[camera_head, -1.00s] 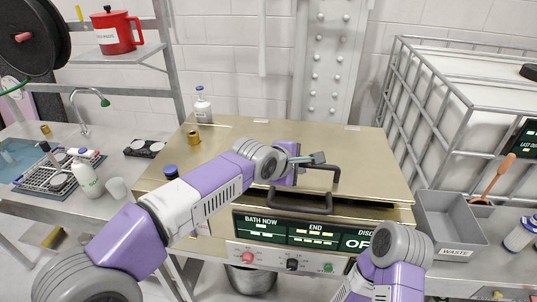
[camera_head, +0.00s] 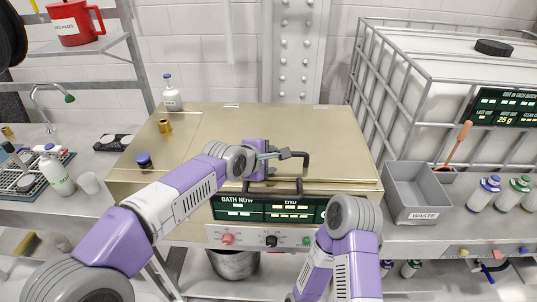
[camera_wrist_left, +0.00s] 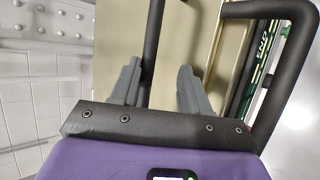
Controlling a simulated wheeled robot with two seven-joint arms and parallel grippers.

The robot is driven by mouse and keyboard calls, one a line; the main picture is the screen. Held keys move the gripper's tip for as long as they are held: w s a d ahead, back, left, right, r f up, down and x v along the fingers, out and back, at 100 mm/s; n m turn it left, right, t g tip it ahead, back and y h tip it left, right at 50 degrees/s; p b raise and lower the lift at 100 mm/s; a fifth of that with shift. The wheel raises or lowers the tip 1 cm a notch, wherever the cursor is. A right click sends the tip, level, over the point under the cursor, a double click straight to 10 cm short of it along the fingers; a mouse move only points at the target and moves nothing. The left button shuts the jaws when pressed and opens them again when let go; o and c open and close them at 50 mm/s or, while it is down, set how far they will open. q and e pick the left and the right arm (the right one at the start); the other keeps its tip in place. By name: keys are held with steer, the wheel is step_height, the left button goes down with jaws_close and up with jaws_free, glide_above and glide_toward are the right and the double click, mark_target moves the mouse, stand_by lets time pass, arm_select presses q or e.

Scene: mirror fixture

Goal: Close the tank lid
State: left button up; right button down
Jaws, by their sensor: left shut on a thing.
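The tank lid (camera_head: 215,130) is a wide gold plate on top of the tank (camera_head: 190,229). It lies flat or nearly so; I cannot tell whether a gap is left at its front edge. One black bar handle (camera_head: 306,160) stands on the lid, and a second black handle (camera_head: 272,192) is at the front edge. My left gripper (camera_head: 284,154) is at the lid handle, shut on it. In the left wrist view the bar (camera_wrist_left: 151,50) passes between the two grey fingers (camera_wrist_left: 158,88). My right arm is at the lower right; its gripper is hidden.
A grey waste bin (camera_head: 412,200) and a caged white container (camera_head: 440,110) stand right. A control panel (camera_head: 262,238) lines the front.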

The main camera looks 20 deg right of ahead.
arm_select(q)
steer(key=shift+o, duration=0.4)
steer(key=shift+f, duration=0.6)
steer(key=shift+s+a+r, duration=0.15)
steer(key=shift+a+r, duration=0.1)
steer(key=shift+r, duration=0.1)
steer(key=p+v, duration=0.1)
steer(key=v, duration=0.5)
steer(key=shift+r, duration=0.25)
steer(key=shift+s+a+r, duration=0.3)
steer(key=shift+r, duration=0.15)
